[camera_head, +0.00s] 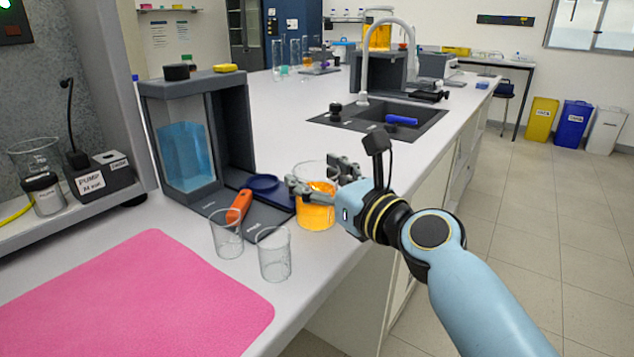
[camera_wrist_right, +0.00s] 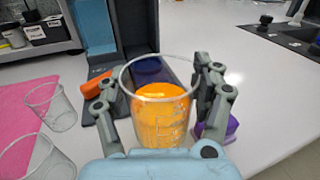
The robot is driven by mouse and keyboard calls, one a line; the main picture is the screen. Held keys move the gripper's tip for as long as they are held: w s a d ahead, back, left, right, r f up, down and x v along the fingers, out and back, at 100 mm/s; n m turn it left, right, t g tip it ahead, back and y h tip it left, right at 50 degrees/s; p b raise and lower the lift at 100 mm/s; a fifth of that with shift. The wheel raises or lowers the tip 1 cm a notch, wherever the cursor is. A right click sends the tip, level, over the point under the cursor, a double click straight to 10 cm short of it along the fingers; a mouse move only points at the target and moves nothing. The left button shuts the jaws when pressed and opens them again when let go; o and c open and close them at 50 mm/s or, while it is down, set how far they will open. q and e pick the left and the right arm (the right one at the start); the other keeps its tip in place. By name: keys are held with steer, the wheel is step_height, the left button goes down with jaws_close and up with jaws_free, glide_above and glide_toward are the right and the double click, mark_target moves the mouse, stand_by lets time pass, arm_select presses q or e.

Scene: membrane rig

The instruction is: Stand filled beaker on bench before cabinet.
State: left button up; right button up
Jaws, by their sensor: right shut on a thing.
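A glass beaker of orange liquid (camera_head: 316,210) is upright at the bench's right edge in the head view. My right gripper (camera_head: 322,183) is shut around its sides. In the right wrist view the same beaker (camera_wrist_right: 158,115) sits between the two fingers of the gripper (camera_wrist_right: 155,90). I cannot tell whether its base touches the bench. The white bench (camera_head: 300,112) runs from front to back. A grey cabinet (camera_head: 84,40) stands at the left, with a pump (camera_head: 100,177) in it. My left gripper is not in view.
Two empty beakers (camera_head: 227,234) (camera_head: 274,254) stand just left of the held one. A dark rig with a blue-liquid tank (camera_head: 186,155), an orange-handled tool (camera_head: 239,206) and a blue lid (camera_head: 270,188) are behind them. A pink mat (camera_head: 140,295) lies bare in front of the cabinet.

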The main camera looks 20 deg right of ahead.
steer(key=shift+f, duration=0.1)
steer(key=o, duration=1.6)
